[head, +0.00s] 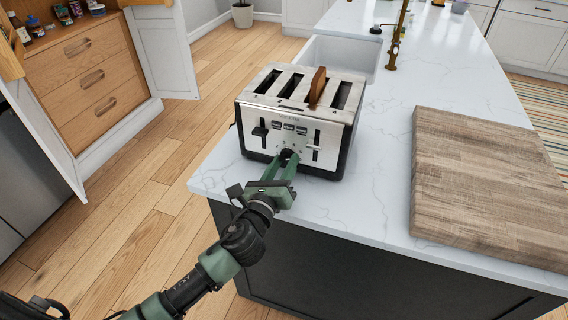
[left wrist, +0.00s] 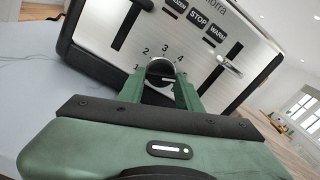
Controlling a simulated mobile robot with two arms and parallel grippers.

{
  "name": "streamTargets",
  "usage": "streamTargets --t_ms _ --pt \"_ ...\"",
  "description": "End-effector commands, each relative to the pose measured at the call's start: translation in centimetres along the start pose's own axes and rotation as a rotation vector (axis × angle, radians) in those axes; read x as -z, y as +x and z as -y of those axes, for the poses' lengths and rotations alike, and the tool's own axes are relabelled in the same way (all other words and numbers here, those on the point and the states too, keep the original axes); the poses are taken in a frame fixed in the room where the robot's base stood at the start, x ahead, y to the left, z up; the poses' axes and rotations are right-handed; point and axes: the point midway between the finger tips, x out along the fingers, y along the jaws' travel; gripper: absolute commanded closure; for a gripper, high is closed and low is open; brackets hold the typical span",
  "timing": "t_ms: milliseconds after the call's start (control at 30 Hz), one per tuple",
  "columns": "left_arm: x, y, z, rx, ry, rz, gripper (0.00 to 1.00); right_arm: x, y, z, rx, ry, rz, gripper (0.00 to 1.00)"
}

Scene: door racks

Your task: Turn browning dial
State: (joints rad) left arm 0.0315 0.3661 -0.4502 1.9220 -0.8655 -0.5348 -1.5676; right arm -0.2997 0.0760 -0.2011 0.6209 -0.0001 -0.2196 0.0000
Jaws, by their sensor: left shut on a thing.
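A silver and black four-slot toaster (head: 300,112) stands on the white marble counter, with a brown slice of bread (head: 317,88) standing in one slot. Its front faces my left arm. The round black browning dial (left wrist: 160,70) sits low in the middle of the front panel, with numbers around it. My left gripper (head: 287,158) reaches the toaster's front, and its green fingers are shut on the dial from both sides. The left wrist view shows the dial between the fingertips (left wrist: 162,82). My right gripper is in neither view.
A thick wooden cutting board (head: 480,180) lies on the marble counter (head: 375,190) to the toaster's right. A sink (head: 340,54) with a brass faucet (head: 398,35) is behind the toaster. Open cabinet doors (head: 165,50) and drawers stand at the left.

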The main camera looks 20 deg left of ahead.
Motion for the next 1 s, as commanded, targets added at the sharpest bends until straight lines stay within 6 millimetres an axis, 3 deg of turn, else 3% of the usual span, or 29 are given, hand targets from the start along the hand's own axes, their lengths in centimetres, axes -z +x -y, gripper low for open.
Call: streamTargets --t_ms 367,1000 --pt "0.0 -0.01 0.07 -0.001 -0.211 0.001 1.0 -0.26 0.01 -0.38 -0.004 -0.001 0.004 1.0" --pt "-0.16 0.0 0.27 -0.002 -0.818 0.001 1.0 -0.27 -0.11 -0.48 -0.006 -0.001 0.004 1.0"
